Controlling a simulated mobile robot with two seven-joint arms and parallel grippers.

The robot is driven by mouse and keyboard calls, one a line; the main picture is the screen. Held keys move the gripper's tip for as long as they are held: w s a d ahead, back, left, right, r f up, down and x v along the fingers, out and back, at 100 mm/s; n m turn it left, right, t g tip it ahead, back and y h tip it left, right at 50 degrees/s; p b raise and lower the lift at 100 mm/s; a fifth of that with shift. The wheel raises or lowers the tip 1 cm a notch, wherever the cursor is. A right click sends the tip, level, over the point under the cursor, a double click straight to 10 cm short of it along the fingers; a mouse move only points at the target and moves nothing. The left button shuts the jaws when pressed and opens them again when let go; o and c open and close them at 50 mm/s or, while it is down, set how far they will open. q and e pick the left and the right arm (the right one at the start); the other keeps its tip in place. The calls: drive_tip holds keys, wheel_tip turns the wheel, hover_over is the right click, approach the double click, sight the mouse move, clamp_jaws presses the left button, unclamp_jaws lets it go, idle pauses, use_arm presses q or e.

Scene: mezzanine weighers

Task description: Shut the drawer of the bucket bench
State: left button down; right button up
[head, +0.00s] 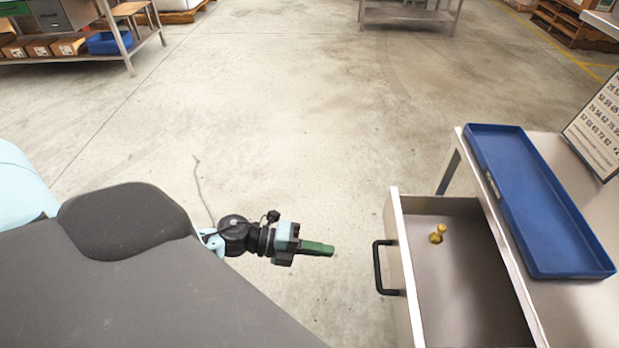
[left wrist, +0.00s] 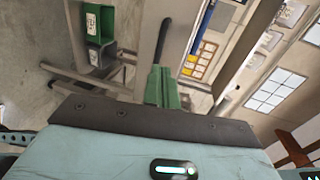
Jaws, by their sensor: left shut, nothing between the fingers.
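The drawer (head: 398,262) of the bucket bench (head: 548,148) stands pulled open at the lower right of the head view. A black bar handle (head: 379,268) is on its front. A small brass-coloured weight (head: 437,234) stands inside the drawer. My left gripper (head: 331,249) is shut and empty, with its green fingers pointing right at the drawer front, a short gap left of the handle. In the left wrist view the green fingers (left wrist: 160,85) are together, with the drawer front (left wrist: 152,35) and the dark handle (left wrist: 160,42) just beyond them. My right gripper is not in view.
A blue tray (head: 530,200) and a sign with numbers (head: 598,125) are on the bench top. A shelf rack (head: 130,60) with boxes stands at the far left, and another table (head: 410,14) at the back. The concrete floor between is clear except for a thin crack-like line.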

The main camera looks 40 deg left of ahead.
sight(450, 269)
use_arm(q)
drive_tip(key=x, duration=0.9)
drive_tip(key=shift+p, duration=0.35)
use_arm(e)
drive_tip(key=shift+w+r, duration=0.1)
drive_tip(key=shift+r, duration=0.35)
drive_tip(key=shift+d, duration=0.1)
